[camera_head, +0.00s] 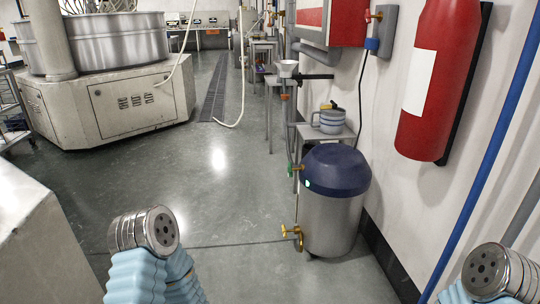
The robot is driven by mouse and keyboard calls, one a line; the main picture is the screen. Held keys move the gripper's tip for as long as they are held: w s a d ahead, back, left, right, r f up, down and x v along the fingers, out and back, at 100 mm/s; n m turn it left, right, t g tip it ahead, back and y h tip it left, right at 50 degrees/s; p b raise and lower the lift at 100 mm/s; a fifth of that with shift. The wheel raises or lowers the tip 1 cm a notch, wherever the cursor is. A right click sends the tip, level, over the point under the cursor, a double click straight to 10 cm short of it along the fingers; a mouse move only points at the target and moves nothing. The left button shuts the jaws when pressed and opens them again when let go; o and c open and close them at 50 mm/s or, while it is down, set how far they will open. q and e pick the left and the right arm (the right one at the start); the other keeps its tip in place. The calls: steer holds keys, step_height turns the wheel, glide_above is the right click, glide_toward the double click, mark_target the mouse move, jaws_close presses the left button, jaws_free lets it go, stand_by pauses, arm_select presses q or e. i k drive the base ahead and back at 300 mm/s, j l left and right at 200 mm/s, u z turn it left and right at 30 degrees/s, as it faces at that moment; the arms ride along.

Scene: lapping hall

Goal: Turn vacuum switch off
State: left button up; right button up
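A steel canister (331,222) with a dark blue domed lid (337,168) stands on the floor at centre right, near the wall; it looks like the vacuum unit. A small pale green spot (308,183) shows on the lid's left front edge, too small to tell whether it is the switch. A green-handled fitting (293,168) sits at its upper left, and a brass valve (292,232) is low on its left side. Two of my arm parts, light blue with metal caps, show at the bottom left and bottom right. Neither gripper's fingers are in view.
A red fire extinguisher (430,85) hangs on the right wall near a blue pipe (485,165). A small table with a grey pot (328,122) stands behind the canister. A large machine (122,105) fills the upper left. The middle floor (215,200) is clear.

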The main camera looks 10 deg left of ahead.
mark_target(290, 170)
steer(key=i+j+z, duration=0.1)
steer(key=i+j, duration=0.3)
steer(key=j, duration=0.25)
steer(key=i+j+z, duration=0.15)
steer(key=i+j, duration=0.25)
steer(key=j, duration=0.25)
steer(key=i+j+z, duration=0.15)
steer(key=j, duration=0.15)
